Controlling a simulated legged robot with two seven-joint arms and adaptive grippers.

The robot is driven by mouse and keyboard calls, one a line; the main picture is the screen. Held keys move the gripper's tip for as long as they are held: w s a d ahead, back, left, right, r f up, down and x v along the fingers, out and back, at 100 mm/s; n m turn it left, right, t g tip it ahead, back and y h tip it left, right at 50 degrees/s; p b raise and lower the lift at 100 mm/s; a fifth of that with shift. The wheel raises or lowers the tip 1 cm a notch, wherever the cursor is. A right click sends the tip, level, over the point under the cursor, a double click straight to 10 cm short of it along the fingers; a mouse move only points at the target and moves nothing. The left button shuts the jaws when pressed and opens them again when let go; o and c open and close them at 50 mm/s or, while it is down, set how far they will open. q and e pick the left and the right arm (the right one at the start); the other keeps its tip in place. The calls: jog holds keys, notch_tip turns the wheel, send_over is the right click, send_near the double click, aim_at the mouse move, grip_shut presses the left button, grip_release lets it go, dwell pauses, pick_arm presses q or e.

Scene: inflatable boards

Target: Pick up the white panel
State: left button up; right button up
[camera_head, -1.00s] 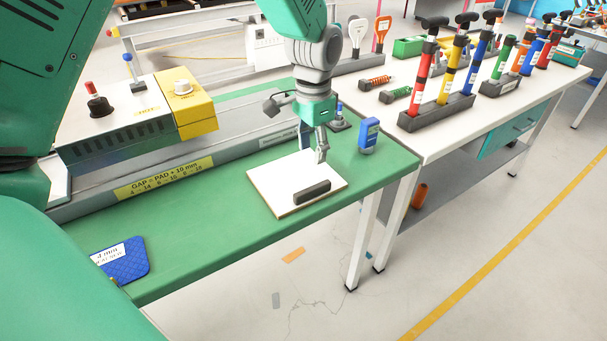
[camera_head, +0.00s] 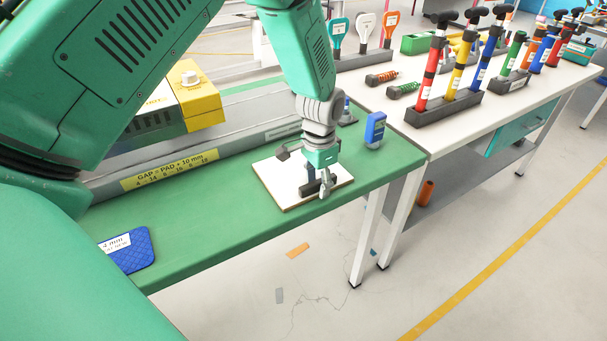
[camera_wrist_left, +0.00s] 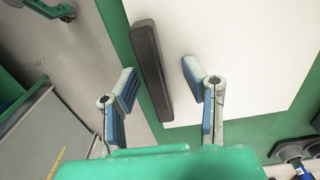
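The white panel (camera_head: 279,181) lies flat on the green bench top (camera_head: 215,221), near its right end. A dark bar-shaped handle (camera_wrist_left: 150,62) sits on the panel. My left gripper (camera_head: 318,189) is pointing down over the panel at the handle. In the left wrist view my left gripper (camera_wrist_left: 160,76) is open, with one finger on each side of the handle. I see gaps between the fingers and the handle there. The white panel (camera_wrist_left: 232,65) fills much of that view. In the head view the gripper partly hides the handle. My right gripper is not in view.
A blue pad (camera_head: 128,252) lies at the bench's left end. A yellow-labelled rail (camera_head: 170,170) runs along the back. A white table (camera_head: 420,148) with pumps stands to the right. The bench between pad and panel is clear.

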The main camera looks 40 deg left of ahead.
pick_arm(q)
jog(key=shift+s+d+r, duration=0.1)
jog(key=shift+c, duration=0.8)
grip_shut()
